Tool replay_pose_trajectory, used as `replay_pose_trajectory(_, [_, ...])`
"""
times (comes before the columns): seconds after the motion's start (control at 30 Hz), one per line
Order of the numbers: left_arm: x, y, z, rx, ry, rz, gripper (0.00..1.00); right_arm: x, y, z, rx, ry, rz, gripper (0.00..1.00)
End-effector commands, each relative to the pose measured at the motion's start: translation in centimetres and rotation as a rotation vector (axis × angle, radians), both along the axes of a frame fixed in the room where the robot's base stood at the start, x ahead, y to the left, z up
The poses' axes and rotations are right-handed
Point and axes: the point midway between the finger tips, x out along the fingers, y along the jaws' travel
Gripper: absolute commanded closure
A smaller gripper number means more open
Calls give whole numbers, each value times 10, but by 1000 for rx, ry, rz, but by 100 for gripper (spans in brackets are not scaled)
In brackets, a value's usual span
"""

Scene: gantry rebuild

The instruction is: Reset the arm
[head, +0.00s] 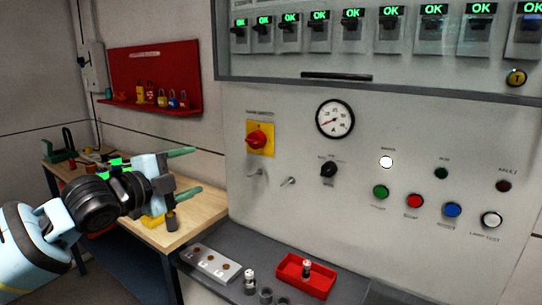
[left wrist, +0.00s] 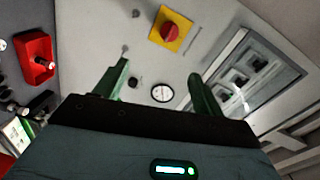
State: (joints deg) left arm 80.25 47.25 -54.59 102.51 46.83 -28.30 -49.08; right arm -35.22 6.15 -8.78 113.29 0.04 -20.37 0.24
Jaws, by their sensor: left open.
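My left gripper (head: 190,172) reaches in from the left, its two green fingers apart and pointing right toward the grey control panel (head: 270,215). It is open, with nothing between the fingers. In the left wrist view the open fingers (left wrist: 160,78) point at the panel, with the gauge (left wrist: 162,93) showing between them. The red rotary switch (head: 258,139) on its yellow plate is on the panel, right of the gripper and higher in the head view. A blue button (head: 452,209) sits at the panel's lower right. My right gripper is in neither view.
A wooden bench (head: 205,208) lies behind and below the gripper. A grey ledge (head: 345,290) below the panel carries a red tray (head: 318,283) and a light block with holes (head: 211,263). A red lock board (head: 155,70) hangs on the back wall.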

Motion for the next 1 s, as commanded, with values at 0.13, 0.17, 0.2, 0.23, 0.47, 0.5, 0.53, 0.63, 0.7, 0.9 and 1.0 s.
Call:
replay_pose_trajectory(0.13, [-4,-15,-39,-55,66,-16,31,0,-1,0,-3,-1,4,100])
replay_pose_trajectory(0.17, [-6,-18,-47,-69,79,-18,31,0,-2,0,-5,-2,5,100])
replay_pose_trajectory(0.2, [-8,-22,-58,-85,97,-22,31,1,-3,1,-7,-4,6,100])
replay_pose_trajectory(0.23, [-9,-25,-66,-100,112,-23,31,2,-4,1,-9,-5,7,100])
replay_pose_trajectory(0.47, [-33,-48,-146,-247,260,-22,31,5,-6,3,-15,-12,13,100])
replay_pose_trajectory(0.5, [-38,-52,-161,-277,288,-17,31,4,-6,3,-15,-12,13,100])
replay_pose_trajectory(0.53, [-43,-54,-172,-301,310,-13,31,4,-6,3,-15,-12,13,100])
replay_pose_trajectory(0.63, [-60,-60,-208,-377,382,7,31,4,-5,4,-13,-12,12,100])
replay_pose_trajectory(0.7, [-73,-63,-233,-431,433,27,31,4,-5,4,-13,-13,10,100])
replay_pose_trajectory(0.9, [-116,-65,-301,-581,577,112,31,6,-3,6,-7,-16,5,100])
replay_pose_trajectory(1.0, [-141,-62,-334,-654,646,169,31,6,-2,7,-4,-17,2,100])
